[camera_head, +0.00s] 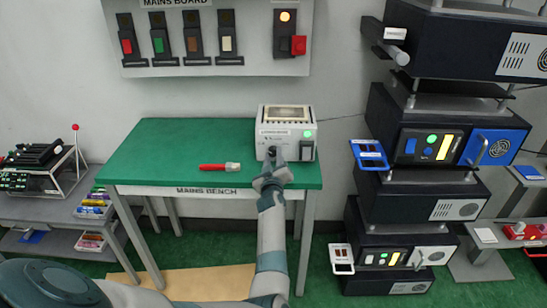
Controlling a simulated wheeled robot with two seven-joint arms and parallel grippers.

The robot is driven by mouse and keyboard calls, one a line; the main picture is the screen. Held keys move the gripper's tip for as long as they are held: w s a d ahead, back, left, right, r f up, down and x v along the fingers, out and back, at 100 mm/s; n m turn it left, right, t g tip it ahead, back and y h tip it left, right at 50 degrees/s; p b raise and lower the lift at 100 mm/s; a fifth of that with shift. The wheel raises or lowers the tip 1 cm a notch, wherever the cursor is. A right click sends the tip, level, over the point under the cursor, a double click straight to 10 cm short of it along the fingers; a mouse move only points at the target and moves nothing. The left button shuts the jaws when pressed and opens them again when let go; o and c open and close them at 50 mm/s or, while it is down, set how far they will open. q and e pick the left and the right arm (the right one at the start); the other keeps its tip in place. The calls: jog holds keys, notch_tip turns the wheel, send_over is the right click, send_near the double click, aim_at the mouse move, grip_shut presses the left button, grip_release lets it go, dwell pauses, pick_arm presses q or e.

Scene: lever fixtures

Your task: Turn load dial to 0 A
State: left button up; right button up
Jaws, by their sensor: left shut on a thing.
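The cream instrument box (302,138) stands at the right end of the green-topped bench, with a lit green indicator and a dark switch on its front. My left gripper (272,158) reaches up to the lower left of that front and is shut on a small dark knob there, which appears to be the load dial. The gripper hides most of the knob, and its setting cannot be read. My right gripper is not in view.
A red screwdriver-like tool (220,166) lies on the green bench (165,150), left of the box. The mains board (215,45) hangs on the wall above. Stacked dark units (420,212) stand to the right. The bench's left half is clear.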

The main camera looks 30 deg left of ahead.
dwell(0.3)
pick_arm(q)
jog(key=o, duration=1.1)
jog(key=shift+c, duration=0.2)
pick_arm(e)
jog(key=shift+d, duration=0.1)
pick_arm(q)
jog(key=shift+s+d+f, duration=0.1)
